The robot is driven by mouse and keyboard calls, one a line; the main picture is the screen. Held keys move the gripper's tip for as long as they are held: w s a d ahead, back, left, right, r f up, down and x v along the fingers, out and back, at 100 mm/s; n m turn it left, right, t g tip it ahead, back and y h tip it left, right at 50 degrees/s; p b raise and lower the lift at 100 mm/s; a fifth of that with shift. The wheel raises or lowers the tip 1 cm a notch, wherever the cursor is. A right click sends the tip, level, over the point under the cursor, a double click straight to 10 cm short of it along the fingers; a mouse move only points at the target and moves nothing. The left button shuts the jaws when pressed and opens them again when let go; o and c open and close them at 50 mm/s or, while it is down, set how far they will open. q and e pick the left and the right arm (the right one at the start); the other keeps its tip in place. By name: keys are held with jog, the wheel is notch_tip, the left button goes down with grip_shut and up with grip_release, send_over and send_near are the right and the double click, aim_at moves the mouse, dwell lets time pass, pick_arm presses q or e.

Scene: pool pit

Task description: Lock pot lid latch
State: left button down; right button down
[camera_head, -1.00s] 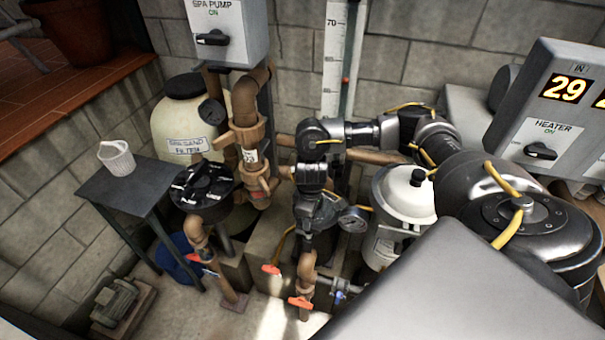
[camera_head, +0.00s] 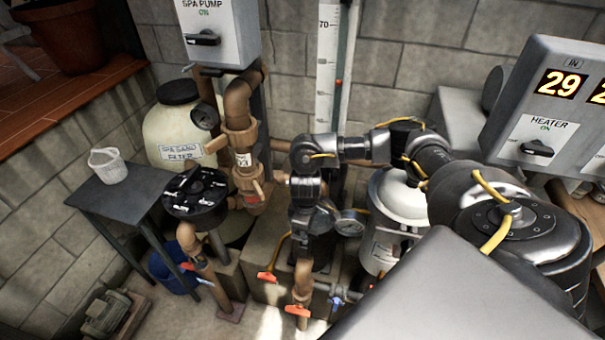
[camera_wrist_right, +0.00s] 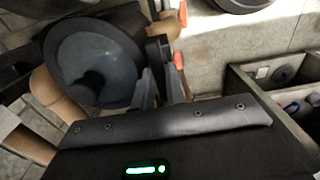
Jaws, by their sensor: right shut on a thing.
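The pump pot (camera_head: 320,252) stands low at the middle of the head view, mostly hidden under my right wrist. In the right wrist view its round dark grey top (camera_wrist_right: 88,62) fills the upper left. My right gripper (camera_head: 312,222) points down at the pot. In the right wrist view my right gripper (camera_wrist_right: 150,88) has its fingers close together at the right edge of the round top. It is shut on a small part there, seemingly the pot lid latch, which the fingers hide. My left gripper is not in view.
Brown pipes with red-handled valves (camera_head: 297,310) stand in front of the pot. A white canister (camera_head: 397,200) stands further right.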

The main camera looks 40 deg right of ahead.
dwell(0.3)
jog(key=m+p, duration=0.2)
jog(key=p, duration=0.1)
jog(key=m+p, duration=0.2)
jog(key=p, duration=0.1)
jog(key=m+p, duration=0.2)
jog(key=p, duration=0.2)
jog(key=shift+r, duration=0.3)
jog(key=shift+f+m, duration=0.35)
jog(key=shift+m, duration=1.45)
jog(key=m, duration=0.3)
jog(key=shift+m, duration=0.4)
jog(key=m, duration=0.5)
jog(key=c, duration=1.3)
grip_release()
